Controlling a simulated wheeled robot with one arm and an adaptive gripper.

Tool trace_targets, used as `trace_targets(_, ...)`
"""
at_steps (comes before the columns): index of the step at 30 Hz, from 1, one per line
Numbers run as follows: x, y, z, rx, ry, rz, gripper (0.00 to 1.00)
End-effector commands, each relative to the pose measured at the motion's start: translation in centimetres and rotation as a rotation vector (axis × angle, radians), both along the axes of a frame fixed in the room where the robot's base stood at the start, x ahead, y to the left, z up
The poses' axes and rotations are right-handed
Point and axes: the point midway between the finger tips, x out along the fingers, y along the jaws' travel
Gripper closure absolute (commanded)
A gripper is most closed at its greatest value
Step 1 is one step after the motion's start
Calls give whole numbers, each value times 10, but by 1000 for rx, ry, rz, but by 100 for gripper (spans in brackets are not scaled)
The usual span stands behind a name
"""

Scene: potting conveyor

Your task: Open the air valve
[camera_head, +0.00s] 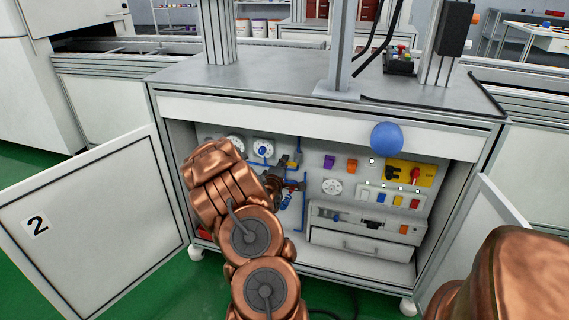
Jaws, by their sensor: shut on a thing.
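The open cabinet (175,105) holds an air line of blue pipe (304,205) with brass-coloured fittings (281,161) on its back panel. My copper arm reaches in from below, and my gripper (276,186) is at the air valve (287,197), a small part with blue on the pipe line. The gripper's dark fingers are small and partly hidden by my wrist. They are shut on the valve. The exact grip and the handle's angle cannot be made out.
Round gauges (263,148) sit above left of the gripper. A yellow panel with a red switch (414,174), coloured buttons and a drawer (360,246) are to the right.

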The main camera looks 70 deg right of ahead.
Motion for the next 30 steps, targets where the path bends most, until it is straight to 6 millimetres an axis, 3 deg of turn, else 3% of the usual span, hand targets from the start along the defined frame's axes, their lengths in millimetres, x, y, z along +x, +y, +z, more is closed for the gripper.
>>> trace_targets(11,-1,0,8,19,-156,-2,100)
trace_targets(30,-11,-1,29,80,-748,-2,100)
